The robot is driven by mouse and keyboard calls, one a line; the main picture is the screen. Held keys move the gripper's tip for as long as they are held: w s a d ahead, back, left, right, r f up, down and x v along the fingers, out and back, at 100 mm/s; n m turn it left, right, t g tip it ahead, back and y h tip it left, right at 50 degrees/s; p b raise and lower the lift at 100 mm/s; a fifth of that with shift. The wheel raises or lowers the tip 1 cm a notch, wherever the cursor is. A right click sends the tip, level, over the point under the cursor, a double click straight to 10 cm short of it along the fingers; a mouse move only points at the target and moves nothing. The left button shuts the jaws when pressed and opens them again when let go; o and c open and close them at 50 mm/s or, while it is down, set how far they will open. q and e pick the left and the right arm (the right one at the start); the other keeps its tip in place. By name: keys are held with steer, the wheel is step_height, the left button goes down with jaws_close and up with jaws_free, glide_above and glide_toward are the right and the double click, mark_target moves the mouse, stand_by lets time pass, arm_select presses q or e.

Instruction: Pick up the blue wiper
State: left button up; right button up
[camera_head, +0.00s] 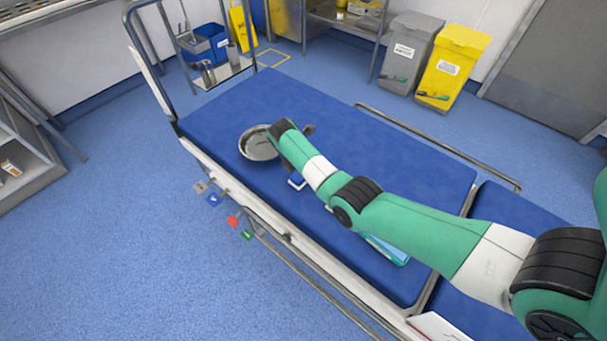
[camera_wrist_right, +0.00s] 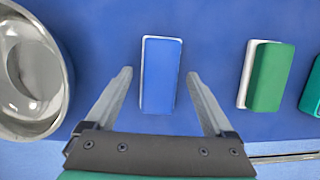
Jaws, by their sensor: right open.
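The blue wiper (camera_wrist_right: 161,76) is a blue block with a white edge, lying on the blue table top (camera_head: 222,107). In the right wrist view it lies between and just ahead of the two fingers. My right gripper (camera_wrist_right: 160,90) is open, with a finger on each side of the wiper and gaps on both sides; I cannot tell its height above the table. In the head view only a small part of the blue wiper (camera_head: 297,182) shows beside my right arm, which hides much of it. My left gripper is not in view.
A round metal bowl (camera_wrist_right: 30,75) is to the left of the wiper in the wrist view. A green wiper (camera_wrist_right: 270,77) is to the right, with a teal item (camera_wrist_right: 313,90) at the edge. A metal rail (camera_head: 440,147) runs along the table's far side.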

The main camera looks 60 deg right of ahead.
steer(key=c, duration=1.3)
steer(key=shift+r, duration=0.25)
step_height(320, 180, up, 4)
steer(key=p, duration=0.4)
steer(key=shift+s+r, duration=0.15)
steer(key=shift+r, duration=0.1)
steer(key=s+a+r+p, duration=0.2)
steer(key=s+r+p, duration=0.6)
steer(key=s+p, duration=0.3)
steer(key=shift+s+r, duration=0.25)
steer(key=shift+s, duration=1)
